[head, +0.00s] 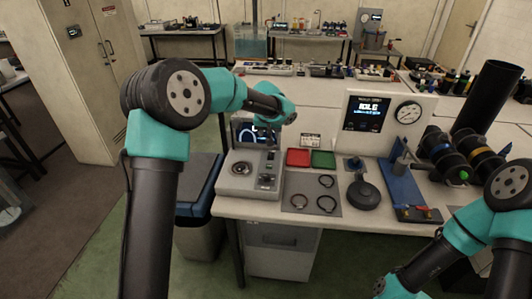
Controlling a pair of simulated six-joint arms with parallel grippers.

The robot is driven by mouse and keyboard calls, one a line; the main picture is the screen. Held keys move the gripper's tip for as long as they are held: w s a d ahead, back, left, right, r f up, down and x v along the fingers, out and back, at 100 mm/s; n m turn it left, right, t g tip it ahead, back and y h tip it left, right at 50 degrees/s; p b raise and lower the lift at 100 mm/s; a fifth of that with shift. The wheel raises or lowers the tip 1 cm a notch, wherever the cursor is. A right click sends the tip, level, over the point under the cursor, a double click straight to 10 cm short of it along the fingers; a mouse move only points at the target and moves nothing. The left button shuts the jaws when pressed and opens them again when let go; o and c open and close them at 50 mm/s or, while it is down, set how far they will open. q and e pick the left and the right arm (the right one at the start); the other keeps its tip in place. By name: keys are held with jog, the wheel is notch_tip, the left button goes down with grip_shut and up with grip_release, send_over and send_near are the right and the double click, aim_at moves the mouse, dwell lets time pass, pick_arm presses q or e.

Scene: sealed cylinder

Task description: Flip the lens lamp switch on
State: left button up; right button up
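A grey bench unit (247,180) stands at the left front of the table, with a round dish-like port on its top and a small screen (244,132) at its back. A strip of small controls (269,168) runs along its right side. I cannot make out which control is the lens lamp switch or how it is set. My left arm reaches over the unit, with its wrist above the screen. The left gripper's fingers cannot be made out there. My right arm enters at the lower right, and its gripper is outside the picture.
Red (298,157) and green (323,159) trays and a grey mat (311,205) with several rings lie right of the unit. A gauge panel (385,122), blue stand (402,185) and dark cylinder (487,100) stand farther right. The white tabletop behind is partly clear.

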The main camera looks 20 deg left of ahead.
aim_at(271, 154)
pick_arm(q)
jog(key=shift+w+a+r, duration=0.1)
jog(key=shift+w+r, duration=0.25)
jog(key=shift+r, duration=0.1)
jog(key=x, duration=1.7)
jog(key=shift+w+a+f, duration=0.1)
jog(key=shift+w+f, duration=0.1)
grip_shut()
